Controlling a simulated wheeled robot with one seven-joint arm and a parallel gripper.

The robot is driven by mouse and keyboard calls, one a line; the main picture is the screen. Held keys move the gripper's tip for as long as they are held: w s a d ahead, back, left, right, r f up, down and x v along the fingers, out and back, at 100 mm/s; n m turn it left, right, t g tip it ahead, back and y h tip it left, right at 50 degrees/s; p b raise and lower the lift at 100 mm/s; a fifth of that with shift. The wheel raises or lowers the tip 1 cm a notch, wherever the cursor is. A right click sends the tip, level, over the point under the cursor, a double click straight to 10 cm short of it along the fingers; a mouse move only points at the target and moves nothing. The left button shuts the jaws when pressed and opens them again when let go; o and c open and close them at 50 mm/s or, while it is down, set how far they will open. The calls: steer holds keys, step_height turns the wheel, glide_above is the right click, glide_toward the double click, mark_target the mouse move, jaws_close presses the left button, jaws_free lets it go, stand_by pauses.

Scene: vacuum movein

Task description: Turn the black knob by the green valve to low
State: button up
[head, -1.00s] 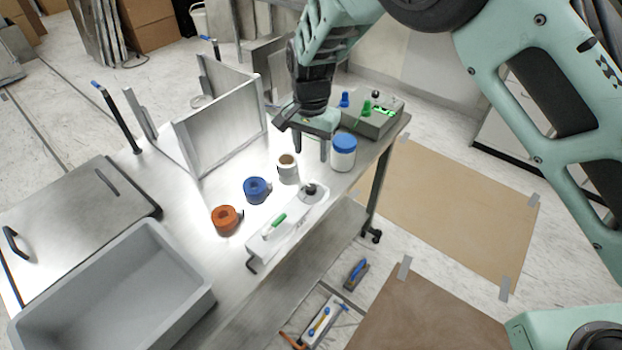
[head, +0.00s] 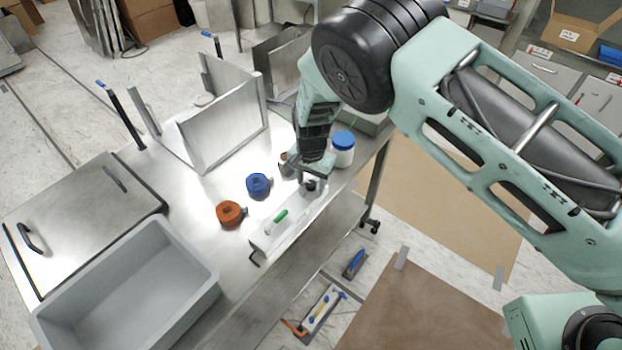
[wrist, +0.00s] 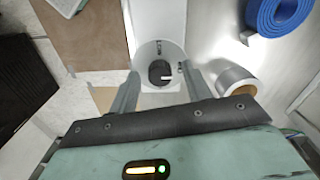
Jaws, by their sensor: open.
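The black knob (wrist: 160,72) sits on a round plate at one end of a white box (head: 270,238) on the metal table. A small white mark shows on the knob's right side in the wrist view. The green valve (head: 281,215) lies on the same box, toward its front-left end in the head view; the wrist view does not show it. My gripper (head: 312,178) is directly over the knob, pointing down. In the wrist view its open fingers stand on either side of the knob. I cannot tell whether they touch it.
A blue tape roll (head: 258,186), an orange tape roll (head: 230,213) and a blue-lidded jar (head: 343,147) stand nearby. A grey bin (head: 130,290) is at the front left. The table's front edge is close to the white box.

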steer(key=c, duration=1)
steer(key=shift+f+n+b, duration=0.1)
steer(key=shift+n+b, duration=0.3)
steer(key=shift+b, duration=0.1)
steer(key=n+b, duration=0.3)
steer(key=shift+f, duration=0.1)
steer(key=n+b, duration=0.4)
steer(key=n, duration=0.1)
steer(key=n+b, duration=0.2)
steer(key=n, duration=0.2)
steer(key=shift+n+b, duration=0.35)
steer(key=shift+n, duration=0.05)
steer(key=n+b, duration=0.1)
steer(key=n, duration=0.3)
steer(key=shift+r, duration=0.2)
steer(key=shift+n, duration=0.3)
